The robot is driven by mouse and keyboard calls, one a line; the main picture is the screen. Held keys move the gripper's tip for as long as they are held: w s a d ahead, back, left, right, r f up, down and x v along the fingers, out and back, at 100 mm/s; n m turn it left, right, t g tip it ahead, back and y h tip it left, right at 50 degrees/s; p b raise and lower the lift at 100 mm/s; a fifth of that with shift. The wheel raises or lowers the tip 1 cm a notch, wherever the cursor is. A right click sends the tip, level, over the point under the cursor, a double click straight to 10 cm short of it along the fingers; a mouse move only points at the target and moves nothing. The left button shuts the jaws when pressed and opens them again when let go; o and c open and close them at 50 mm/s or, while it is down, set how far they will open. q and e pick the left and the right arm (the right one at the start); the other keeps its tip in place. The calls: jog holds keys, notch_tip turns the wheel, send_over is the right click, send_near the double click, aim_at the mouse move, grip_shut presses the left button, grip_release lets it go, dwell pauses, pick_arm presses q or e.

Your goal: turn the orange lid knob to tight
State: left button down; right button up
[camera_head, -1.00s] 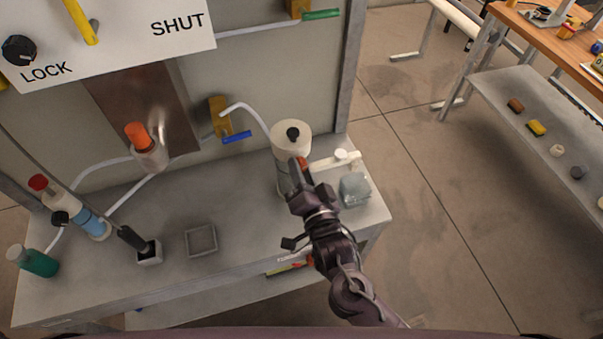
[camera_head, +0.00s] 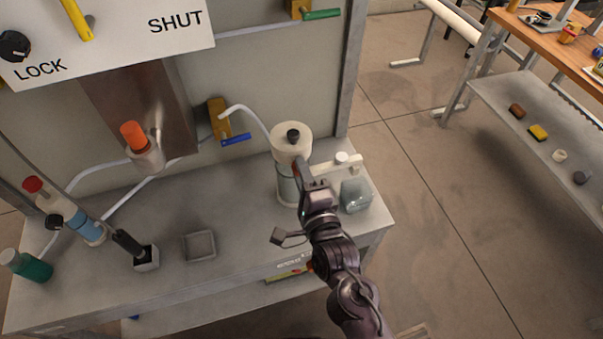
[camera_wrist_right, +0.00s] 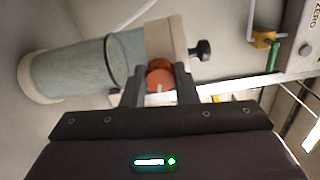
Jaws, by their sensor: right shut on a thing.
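The orange lid knob (camera_wrist_right: 159,72) is on the pale lid of a clear, grey-looking canister (camera_wrist_right: 75,70), facing my right wrist camera. It carries a short white mark pointing down in that view. My right gripper (camera_wrist_right: 160,84) has a finger on each side of the knob and is shut on it. In the head view the canister (camera_head: 287,186) stands upright with a cream lid (camera_head: 291,144) and a black top knob (camera_head: 293,135). My left gripper is not in view.
A clear block-like container (camera_head: 356,195) stands right of the canister, close to my right gripper. A square grey tray (camera_head: 200,246), a brush in a holder (camera_head: 146,259) and bottles (camera_head: 85,228) stand to the left.

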jog(key=shift+m, duration=0.6)
jog(key=o, duration=1)
jog(key=b+v, duration=0.2)
jog(key=v, duration=0.5)
jog(key=shift+s+d, duration=0.15)
jog(key=shift+s, duration=0.2)
